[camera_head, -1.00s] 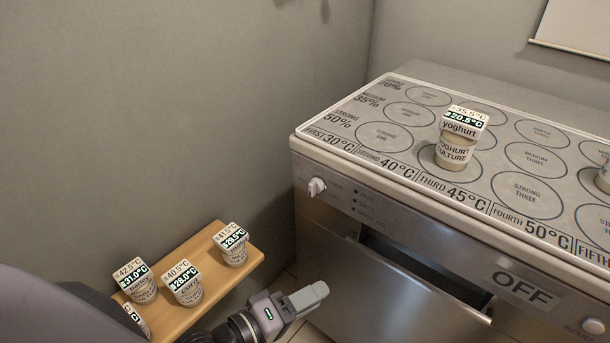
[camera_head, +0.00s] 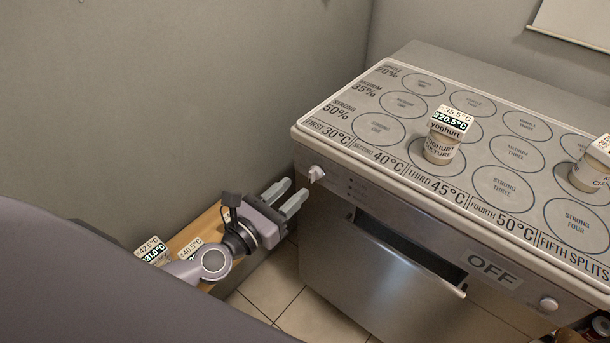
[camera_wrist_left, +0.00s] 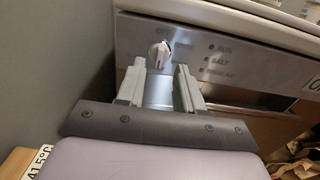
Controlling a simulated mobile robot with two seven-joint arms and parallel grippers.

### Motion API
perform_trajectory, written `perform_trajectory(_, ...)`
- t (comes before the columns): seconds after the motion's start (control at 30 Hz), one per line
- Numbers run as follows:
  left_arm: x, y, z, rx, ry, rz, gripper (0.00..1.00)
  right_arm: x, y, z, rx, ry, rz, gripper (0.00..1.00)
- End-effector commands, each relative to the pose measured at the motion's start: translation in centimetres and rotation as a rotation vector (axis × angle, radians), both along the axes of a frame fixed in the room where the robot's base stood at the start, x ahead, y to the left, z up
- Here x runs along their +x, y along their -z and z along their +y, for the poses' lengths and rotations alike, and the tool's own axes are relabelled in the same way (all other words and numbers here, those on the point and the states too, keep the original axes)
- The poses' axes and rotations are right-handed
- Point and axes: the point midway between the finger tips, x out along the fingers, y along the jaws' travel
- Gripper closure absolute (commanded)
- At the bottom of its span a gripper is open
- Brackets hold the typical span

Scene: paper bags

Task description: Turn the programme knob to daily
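The programme knob (camera_head: 316,173) is a small white knob at the left end of the machine's front panel. My left gripper (camera_head: 288,194) is open and empty, just left of and below the knob. In the left wrist view its two fingers (camera_wrist_left: 160,80) are spread apart and point toward the knob, which lies just past their tips. They do not appear to touch it. My right gripper is not in view.
The machine's top (camera_head: 395,135) carries a yoghurt culture jar (camera_head: 441,145) and another jar (camera_head: 592,170) at right. The drawer (camera_head: 400,262) below the panel stands partly open. A wooden shelf (camera_head: 208,225) with several jars lies behind my left arm. An OFF label (camera_head: 494,270) and a second knob (camera_head: 548,303) are at right.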

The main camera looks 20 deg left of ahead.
Motion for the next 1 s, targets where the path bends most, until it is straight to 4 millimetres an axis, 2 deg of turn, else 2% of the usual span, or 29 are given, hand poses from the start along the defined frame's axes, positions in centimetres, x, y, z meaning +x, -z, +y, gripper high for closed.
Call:
perform_trajectory(0.1, 1.7, -0.2, -0.4, 0.001, -0.001, -0.004, 0.64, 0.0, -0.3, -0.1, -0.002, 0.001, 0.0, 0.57)
perform_trajectory(0.33, 4.0, -0.1, -1.1, 0.002, 0.001, -0.001, 0.64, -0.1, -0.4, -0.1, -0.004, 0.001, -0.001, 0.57)
perform_trajectory(0.5, 4.8, 0.0, -1.4, 0.002, 0.002, -0.001, 0.64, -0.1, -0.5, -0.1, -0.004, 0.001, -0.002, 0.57)
perform_trajectory(0.77, 4.9, 0.0, -1.4, 0.003, 0.002, -0.001, 0.64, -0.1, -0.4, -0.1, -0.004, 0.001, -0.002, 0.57)
perform_trajectory(0.8, 4.9, 0.0, -1.4, 0.003, 0.002, -0.001, 0.7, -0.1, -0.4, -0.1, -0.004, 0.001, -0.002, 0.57)
perform_trajectory(0.9, 4.9, 0.0, -1.4, 0.003, 0.002, -0.001, 1.0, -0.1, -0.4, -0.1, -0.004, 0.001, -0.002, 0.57)
perform_trajectory(1.0, 4.9, 0.0, -1.4, 0.003, 0.002, -0.001, 1.0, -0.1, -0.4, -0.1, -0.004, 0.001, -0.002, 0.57)
